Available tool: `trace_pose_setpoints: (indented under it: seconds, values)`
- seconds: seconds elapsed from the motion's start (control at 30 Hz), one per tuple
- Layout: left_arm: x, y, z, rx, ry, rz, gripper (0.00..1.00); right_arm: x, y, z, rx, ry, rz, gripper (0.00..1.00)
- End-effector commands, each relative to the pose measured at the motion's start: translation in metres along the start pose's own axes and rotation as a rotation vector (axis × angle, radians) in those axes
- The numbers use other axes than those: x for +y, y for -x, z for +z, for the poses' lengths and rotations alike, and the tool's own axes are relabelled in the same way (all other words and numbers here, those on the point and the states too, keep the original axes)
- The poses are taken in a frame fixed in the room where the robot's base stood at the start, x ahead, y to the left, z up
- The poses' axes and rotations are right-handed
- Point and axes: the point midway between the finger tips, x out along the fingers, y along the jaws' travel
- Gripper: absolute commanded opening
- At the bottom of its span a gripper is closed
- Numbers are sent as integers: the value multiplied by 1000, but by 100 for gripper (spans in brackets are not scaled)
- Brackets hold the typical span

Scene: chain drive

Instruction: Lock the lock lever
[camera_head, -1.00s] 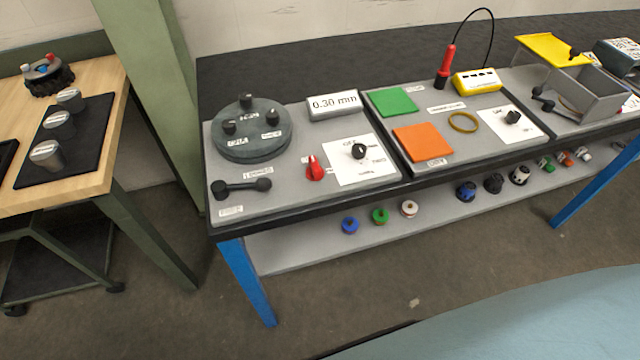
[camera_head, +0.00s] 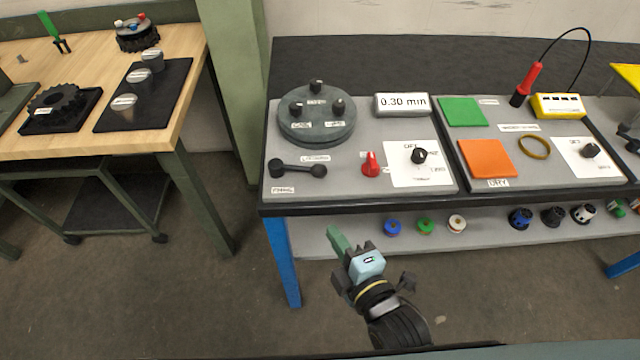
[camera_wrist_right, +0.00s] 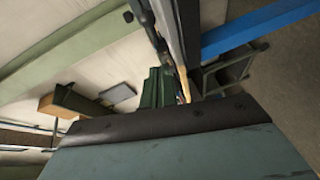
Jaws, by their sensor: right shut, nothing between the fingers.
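On the grey panel of the blue-legged bench, a red lever knob (camera_head: 371,164) stands beside a white card bearing a black knob (camera_head: 419,156). A black bar handle with two round ends (camera_head: 298,168) lies to their left. The small labels are too blurred to tell which one is the lock lever. My right gripper (camera_head: 340,241) is in front of the bench's front edge, below these parts in the picture and apart from them. It is shut and empty. The right wrist view shows none of these parts clearly. My left gripper is out of view.
A round dark fixture (camera_head: 317,118) with several knobs and a display (camera_head: 402,105) reading 0.30 min stand behind. The bench's dark front edge (camera_head: 360,203) lies between my gripper and the panel. A wooden table (camera_head: 182,87) stands at left. The floor between is clear.

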Motion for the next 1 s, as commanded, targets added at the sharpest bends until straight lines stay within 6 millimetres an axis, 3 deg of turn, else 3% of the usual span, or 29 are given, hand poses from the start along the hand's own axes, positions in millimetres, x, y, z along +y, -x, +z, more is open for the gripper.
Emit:
trace_pose_setpoints:
  seconds: [0.1,0.27,0.63,0.8,1.0]
  values:
    - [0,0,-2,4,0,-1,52,12,-4,-3,4,27,26,0]
    - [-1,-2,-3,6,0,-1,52,14,-26,-3,4,28,30,0]
    - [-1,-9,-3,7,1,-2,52,14,-104,-3,4,26,27,0]
    - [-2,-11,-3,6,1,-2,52,14,-119,17,3,28,25,0]
    - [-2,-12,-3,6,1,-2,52,15,-127,25,3,28,24,0]
